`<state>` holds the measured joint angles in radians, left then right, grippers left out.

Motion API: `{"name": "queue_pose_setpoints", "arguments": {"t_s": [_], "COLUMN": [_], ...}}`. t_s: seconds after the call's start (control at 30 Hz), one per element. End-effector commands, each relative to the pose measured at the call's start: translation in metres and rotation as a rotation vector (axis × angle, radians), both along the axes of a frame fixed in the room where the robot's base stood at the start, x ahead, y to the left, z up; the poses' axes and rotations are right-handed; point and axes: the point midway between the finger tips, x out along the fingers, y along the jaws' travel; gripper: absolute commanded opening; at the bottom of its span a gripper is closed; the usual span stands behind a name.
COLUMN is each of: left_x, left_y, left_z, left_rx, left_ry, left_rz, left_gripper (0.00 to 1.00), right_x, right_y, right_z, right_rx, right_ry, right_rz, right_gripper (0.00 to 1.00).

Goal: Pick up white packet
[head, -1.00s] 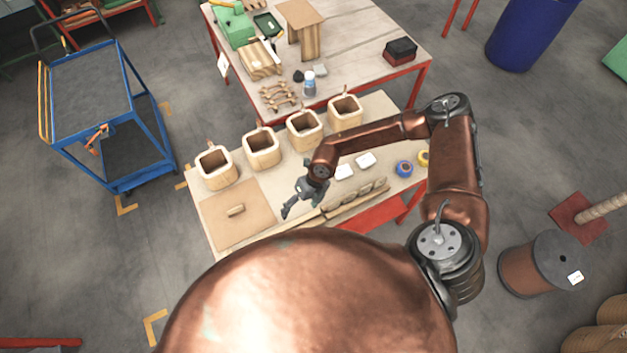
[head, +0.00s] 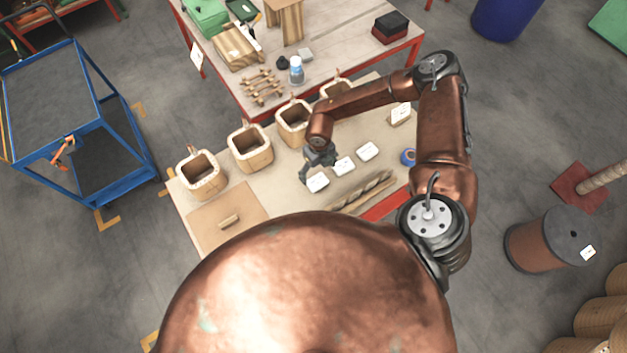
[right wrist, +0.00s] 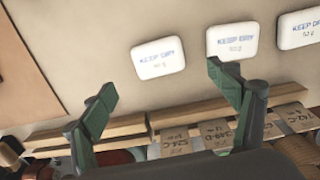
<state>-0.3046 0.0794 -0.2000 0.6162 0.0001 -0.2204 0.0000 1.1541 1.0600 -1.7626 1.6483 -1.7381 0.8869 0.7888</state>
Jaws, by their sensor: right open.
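Three white packets lie in a row on the wooden bench: a left one (head: 318,183), a middle one (head: 344,166) and a right one (head: 367,151). In the right wrist view the left packet (right wrist: 158,58), middle packet (right wrist: 231,41) and right packet (right wrist: 300,28) show blue "KEEP DRY" print. My right gripper (head: 305,178) hangs close to the left packet. In the right wrist view my right gripper (right wrist: 161,80) is open and empty, its green fingers spread, with the left packet beyond the gap between them. My left gripper is not in view.
Several square wooden-walled coil formers (head: 250,149) stand behind the packets, one partly hidden by my arm. Wooden strips (head: 362,190) lie along the bench's front. A brown board (head: 225,220) lies left. A blue tape roll (head: 408,157) sits right of the packets.

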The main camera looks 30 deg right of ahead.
Motion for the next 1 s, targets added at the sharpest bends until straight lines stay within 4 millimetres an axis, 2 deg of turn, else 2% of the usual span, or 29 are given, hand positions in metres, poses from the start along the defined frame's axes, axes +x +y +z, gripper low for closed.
{"name": "queue_pose_setpoints", "arguments": {"t_s": [0.07,0.37,0.53,0.67,0.97,1.0], "left_x": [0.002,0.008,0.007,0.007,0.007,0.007], "left_y": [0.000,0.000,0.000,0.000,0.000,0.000], "left_z": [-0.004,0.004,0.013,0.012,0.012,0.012], "left_rx": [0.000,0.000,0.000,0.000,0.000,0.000], "left_ry": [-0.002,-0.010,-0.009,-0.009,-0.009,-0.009], "left_rz": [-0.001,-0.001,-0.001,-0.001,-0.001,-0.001], "left_gripper": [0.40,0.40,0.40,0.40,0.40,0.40], "right_x": [0.001,0.002,-0.001,-0.001,-0.002,-0.002], "right_y": [0.001,0.007,0.006,0.005,0.004,0.004], "right_z": [-0.008,-0.036,-0.060,-0.077,-0.082,-0.082], "right_rx": [0.000,0.000,-0.001,0.000,0.000,0.000], "right_ry": [0.001,0.002,0.002,0.001,0.000,0.000], "right_rz": [0.003,0.014,0.014,0.010,0.008,0.008], "right_gripper": [0.82,0.82,0.82,0.82,0.82,0.79]}}
